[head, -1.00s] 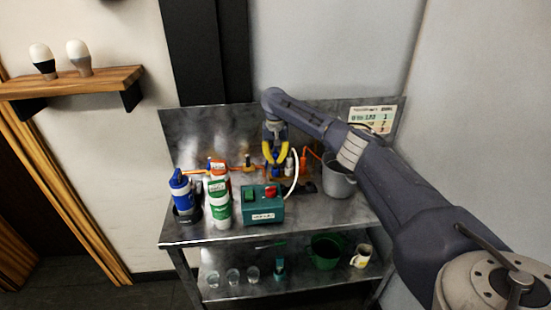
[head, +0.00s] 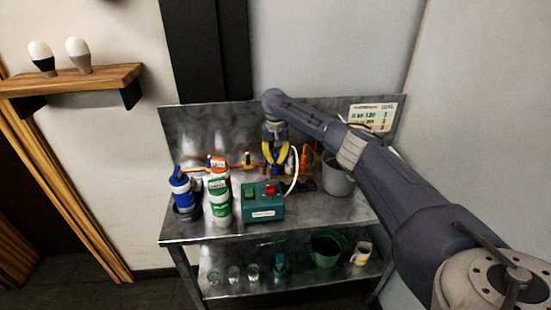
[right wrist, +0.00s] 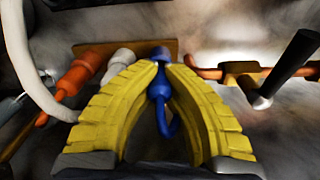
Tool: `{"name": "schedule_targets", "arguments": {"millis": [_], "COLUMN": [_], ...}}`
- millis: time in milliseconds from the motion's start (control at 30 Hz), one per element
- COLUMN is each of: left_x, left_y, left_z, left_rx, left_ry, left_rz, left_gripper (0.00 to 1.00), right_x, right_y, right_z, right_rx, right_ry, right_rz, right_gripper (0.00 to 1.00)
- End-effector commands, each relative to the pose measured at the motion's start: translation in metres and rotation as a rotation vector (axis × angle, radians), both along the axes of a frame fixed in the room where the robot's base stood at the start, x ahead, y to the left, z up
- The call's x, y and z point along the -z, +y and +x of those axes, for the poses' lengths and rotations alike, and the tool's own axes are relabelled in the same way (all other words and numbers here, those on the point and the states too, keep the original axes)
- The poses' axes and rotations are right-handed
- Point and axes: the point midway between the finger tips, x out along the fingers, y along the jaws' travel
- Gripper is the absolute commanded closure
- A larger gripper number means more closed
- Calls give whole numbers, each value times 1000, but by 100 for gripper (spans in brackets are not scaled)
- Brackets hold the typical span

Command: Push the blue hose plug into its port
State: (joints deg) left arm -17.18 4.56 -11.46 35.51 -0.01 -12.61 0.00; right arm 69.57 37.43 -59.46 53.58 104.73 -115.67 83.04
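My right gripper (head: 275,158) has yellow ribbed fingers and points at the back of the steel bench. In the right wrist view its fingertips (right wrist: 160,72) close in on both sides of the blue hose plug (right wrist: 158,90). A curved blue tail hangs from the plug between the fingers. A grey-blue round fitting (right wrist: 160,53), seemingly the port, shows just beyond the plug on an orange-brown plate (right wrist: 118,50). The fingertips partly hide where plug and fitting meet, so I cannot tell how deep the plug sits. My left gripper is out of view.
An orange plug (right wrist: 82,72) and a white hose (right wrist: 38,85) lie left of the fingers. A black-handled valve (right wrist: 285,70) is at the right. On the bench stand a green box (head: 262,207), several bottles and a grey bucket (head: 337,178).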

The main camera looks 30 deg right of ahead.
Motion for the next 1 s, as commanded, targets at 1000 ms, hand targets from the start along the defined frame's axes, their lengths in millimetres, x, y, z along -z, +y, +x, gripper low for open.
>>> {"name": "schedule_targets", "arguments": {"millis": [1000], "left_x": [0], "left_y": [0], "left_z": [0], "left_rx": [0], "left_ry": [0], "left_rz": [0], "left_gripper": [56], "right_x": [12], "right_y": [0], "right_z": [0], "right_rx": [0], "right_ry": [0], "right_rz": [1], "right_gripper": [100]}}
